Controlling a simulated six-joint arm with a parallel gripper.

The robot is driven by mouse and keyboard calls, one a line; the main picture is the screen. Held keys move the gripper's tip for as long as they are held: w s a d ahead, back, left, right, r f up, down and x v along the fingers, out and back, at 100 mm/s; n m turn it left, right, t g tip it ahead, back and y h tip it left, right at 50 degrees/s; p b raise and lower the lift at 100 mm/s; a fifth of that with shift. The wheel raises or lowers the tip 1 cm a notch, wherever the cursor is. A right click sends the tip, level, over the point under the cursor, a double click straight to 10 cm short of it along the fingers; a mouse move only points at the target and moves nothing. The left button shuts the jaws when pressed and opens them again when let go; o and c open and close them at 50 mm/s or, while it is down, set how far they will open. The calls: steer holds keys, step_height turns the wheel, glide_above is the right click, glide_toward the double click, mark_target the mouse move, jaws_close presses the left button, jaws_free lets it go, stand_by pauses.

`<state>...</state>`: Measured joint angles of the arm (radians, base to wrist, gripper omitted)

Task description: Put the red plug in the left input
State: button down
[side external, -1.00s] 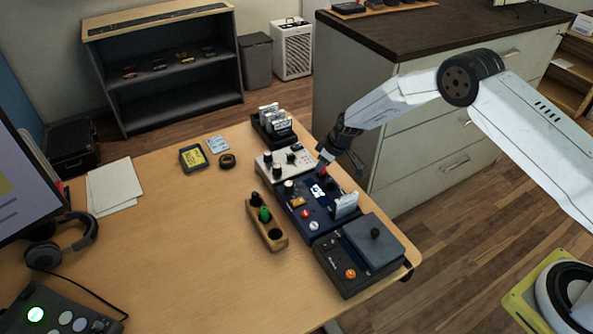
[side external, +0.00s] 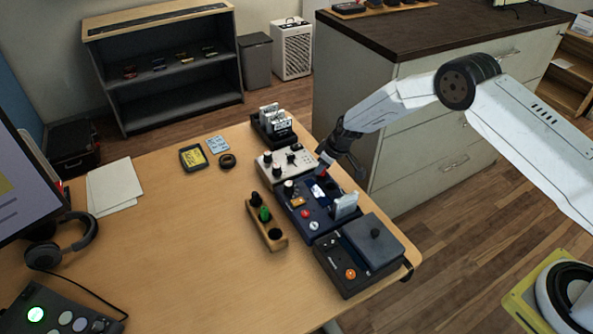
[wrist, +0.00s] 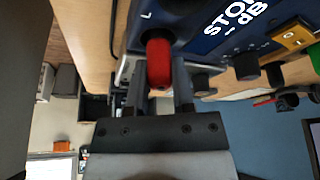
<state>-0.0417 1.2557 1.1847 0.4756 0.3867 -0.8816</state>
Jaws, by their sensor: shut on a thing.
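The red plug (wrist: 158,62) is between the two fingers of my gripper (wrist: 159,88) in the wrist view. My gripper is shut on it. The plug's far end meets a dark round socket (wrist: 160,36) beside an "L" mark on the blue device (wrist: 190,42). I cannot tell how deep the plug sits. The plug is mostly hidden there.
A wooden holder (side external: 275,243) with a green plug (side external: 264,214) stands to the left. A pale device (side external: 268,160) and a dark box (side external: 350,282) flank the blue device. A pale upright piece (side external: 345,205) stands on the blue device. The desk's left middle is clear.

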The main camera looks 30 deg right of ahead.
steer(key=shift+f, duration=0.15)
steer(key=c, duration=0.7)
jaws_free()
steer(key=shift+c, duration=0.2)
steer(key=v, duration=1.1)
stand_by(0.7)
